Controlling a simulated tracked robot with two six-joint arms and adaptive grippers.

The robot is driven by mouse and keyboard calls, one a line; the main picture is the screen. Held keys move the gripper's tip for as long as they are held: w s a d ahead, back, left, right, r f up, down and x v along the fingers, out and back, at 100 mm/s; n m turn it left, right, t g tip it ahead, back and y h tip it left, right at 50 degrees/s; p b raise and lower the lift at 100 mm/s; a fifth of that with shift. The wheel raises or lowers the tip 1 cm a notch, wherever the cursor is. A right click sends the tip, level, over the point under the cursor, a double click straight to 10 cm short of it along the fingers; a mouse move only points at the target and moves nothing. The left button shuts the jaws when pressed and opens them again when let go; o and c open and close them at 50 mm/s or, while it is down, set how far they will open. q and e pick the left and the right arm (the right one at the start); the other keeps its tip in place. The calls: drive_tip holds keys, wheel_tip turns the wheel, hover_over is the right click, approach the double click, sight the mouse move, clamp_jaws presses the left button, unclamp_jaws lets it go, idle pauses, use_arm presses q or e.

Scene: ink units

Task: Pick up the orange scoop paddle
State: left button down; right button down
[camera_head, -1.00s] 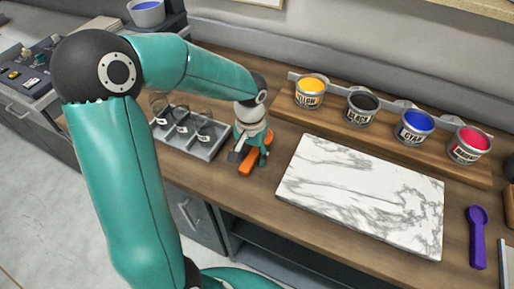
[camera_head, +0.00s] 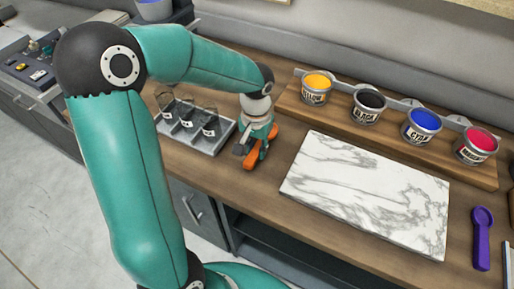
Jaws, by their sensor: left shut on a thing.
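The orange scoop paddle (camera_head: 252,162) is at the wooden counter between the grey tray and the marble slab. My left gripper (camera_head: 254,150) is over it, pointing down, and is shut on it. The gripper hides the paddle's middle. I cannot tell whether the paddle touches the counter. My right gripper is not in view.
A grey compartment tray (camera_head: 213,148) stands just left of the gripper. A white marble slab (camera_head: 370,190) lies to the right. Paint cans, yellow (camera_head: 316,92), black (camera_head: 367,108), blue (camera_head: 420,128) and red (camera_head: 475,148), stand on a wooden riser behind. A purple scoop (camera_head: 482,240) lies far right.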

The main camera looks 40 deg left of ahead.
sight(256, 150)
use_arm(q)
wheel_tip(256, 150, up, 19)
idle(0.4)
drive_tip(key=shift+r, duration=0.1)
drive_tip(key=c, duration=1.5)
unclamp_jaws()
drive_tip(key=shift+c, duration=0.2)
clamp_jaws()
